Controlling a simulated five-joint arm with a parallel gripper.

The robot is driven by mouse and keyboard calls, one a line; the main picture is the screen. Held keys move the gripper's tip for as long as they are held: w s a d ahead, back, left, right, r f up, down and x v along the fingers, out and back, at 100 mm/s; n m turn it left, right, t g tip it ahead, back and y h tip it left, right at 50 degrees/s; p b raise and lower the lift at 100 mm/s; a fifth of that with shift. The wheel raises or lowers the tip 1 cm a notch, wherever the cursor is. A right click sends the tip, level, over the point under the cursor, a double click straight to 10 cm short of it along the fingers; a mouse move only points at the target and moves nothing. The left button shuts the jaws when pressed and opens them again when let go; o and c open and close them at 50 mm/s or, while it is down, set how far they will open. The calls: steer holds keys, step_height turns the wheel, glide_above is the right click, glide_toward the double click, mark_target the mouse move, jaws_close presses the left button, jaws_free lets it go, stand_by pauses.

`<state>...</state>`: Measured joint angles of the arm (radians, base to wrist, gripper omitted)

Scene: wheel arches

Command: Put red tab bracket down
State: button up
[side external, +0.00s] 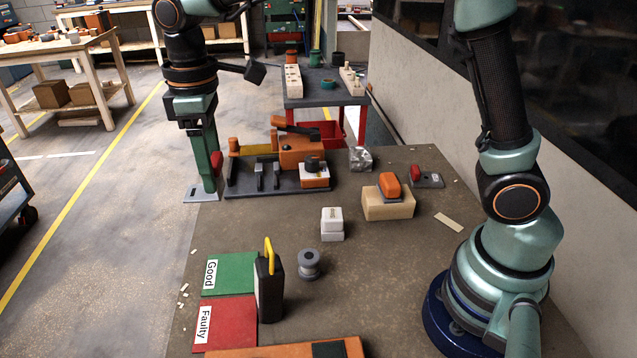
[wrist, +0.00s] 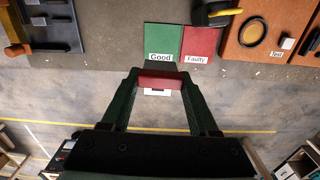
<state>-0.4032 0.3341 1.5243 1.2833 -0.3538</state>
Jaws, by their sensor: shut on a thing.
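A bracket with a red tab (wrist: 160,79) is between the fingers of my gripper (wrist: 159,84) in the wrist view. Its pale plate (side external: 203,193) shows below the fingers in the side view, near the table's far-left edge. In the side view my gripper (side external: 212,165) points down, shut on the red tab. In the wrist view bare floor lies behind the bracket, just off the table edge. A second red tab bracket (side external: 428,178) lies at the back right of the table. The green Good mat (side external: 231,272) and the red Faulty mat (side external: 226,323) lie at the front left.
A dark fixture board with an orange block (side external: 300,152) is close right of my gripper. A black holder with a yellow handle (side external: 269,285) stands on the mats' right edge.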

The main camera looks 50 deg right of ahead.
steer(key=w+d, duration=0.2)
steer(key=d, duration=0.7)
steer(key=w+d, duration=0.2)
steer(key=d, duration=0.7)
steer(key=shift+d+f, duration=0.15)
steer(key=shift+f, duration=4.75)
steer(key=shift+d+f, duration=0.1)
steer(key=shift+f, duration=4.8)
steer(key=o, duration=1.4)
steer(key=shift+f, duration=0.1)
steer(key=shift+o, duration=0.2)
